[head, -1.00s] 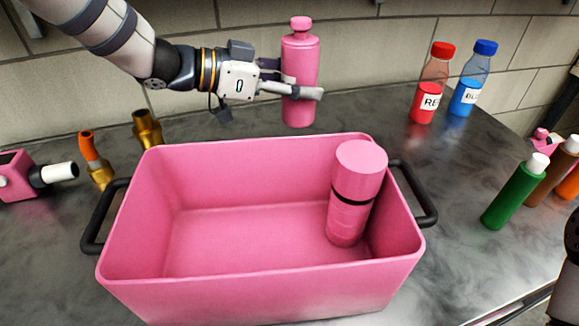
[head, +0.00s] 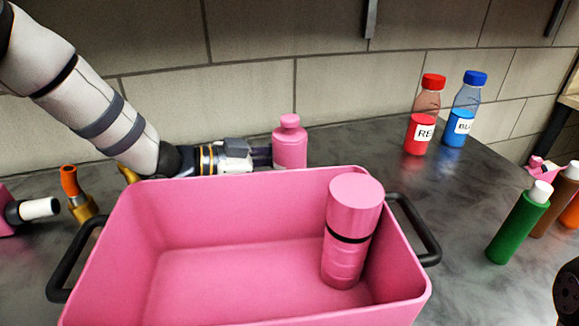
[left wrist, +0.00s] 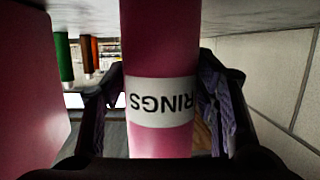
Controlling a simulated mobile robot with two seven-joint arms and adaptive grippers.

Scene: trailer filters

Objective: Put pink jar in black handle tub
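The pink tub (head: 240,310) with a black handle at each end stands on the counter in the head view. A pink jar (head: 345,255) with a wide pink lid and a black band stands inside it, at the right end. My left gripper (head: 262,157) is behind the tub's back wall, shut on a pink bottle (head: 291,147). In the left wrist view the bottle (left wrist: 160,60) is between the two fingers, its white label reading RINGS upside down. The tub's back wall hides the bottle's lower part in the head view.
A green bottle (head: 518,225) and a brown one (head: 560,200) are at the right. Orange-topped brass fitting (head: 78,195) at left. The wall (head: 330,90) is close behind.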

